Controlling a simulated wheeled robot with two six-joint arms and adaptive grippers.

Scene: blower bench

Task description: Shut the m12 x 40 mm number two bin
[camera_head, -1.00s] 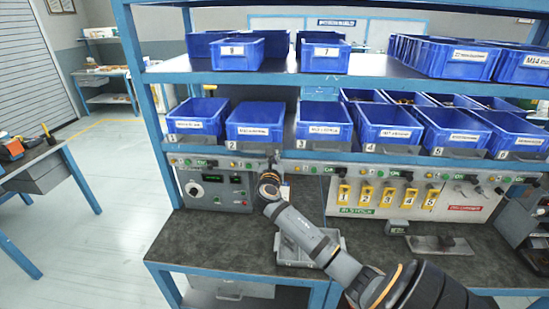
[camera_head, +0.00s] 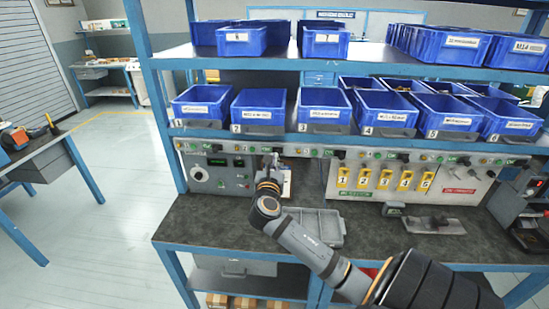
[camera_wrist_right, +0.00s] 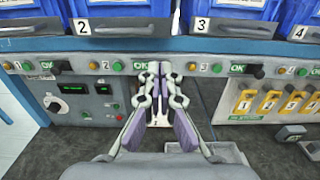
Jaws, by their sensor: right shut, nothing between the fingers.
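The number two bin (camera_head: 258,108) is blue with a white label too small to read. It stands in the middle row of the rack, between bins one (camera_head: 202,105) and three (camera_head: 324,110). Its grey front (camera_wrist_right: 115,25) with the "2" tag shows at the top of the right wrist view. I cannot tell whether it sticks out. My right gripper (camera_head: 268,160) is below and slightly right of bin two, in front of the control panel. Its fingers (camera_wrist_right: 153,75) are shut and empty, apart from the bin. My left gripper is not in view.
The control panel (camera_head: 225,185) with buttons and OK lights runs under the bins. A grey tray (camera_head: 325,228) lies on the dark worktop (camera_head: 200,222) behind my right arm. Yellow numbered tags (camera_head: 365,179) hang to the right. The worktop's left part is clear.

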